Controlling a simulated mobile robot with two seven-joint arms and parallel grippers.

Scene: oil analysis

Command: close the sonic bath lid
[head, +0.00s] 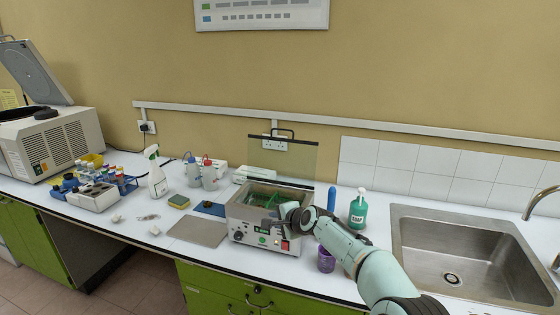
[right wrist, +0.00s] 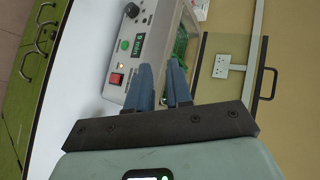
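The sonic bath (head: 262,238) is a grey box with front controls on the counter, left of the sink. Its clear lid (head: 300,160) stands open and upright at the back, with a black handle (head: 283,131) on its top edge. A green basket (head: 262,200) shows inside the bath. My right gripper (head: 283,216) is at the bath's front right. In the right wrist view its two blue fingers (right wrist: 162,86) are apart with nothing held between them. The bath (right wrist: 130,45), lid (right wrist: 222,50) and handle (right wrist: 264,84) lie beyond the fingers. My left gripper is not in view.
A soap bottle (head: 357,209), a blue cylinder (head: 331,198) and a purple cup (head: 326,260) stand right of the bath. The sink (head: 470,250) is farther right. A grey mat (head: 198,231) lies left of the bath, with a spray bottle (head: 156,180) beyond it.

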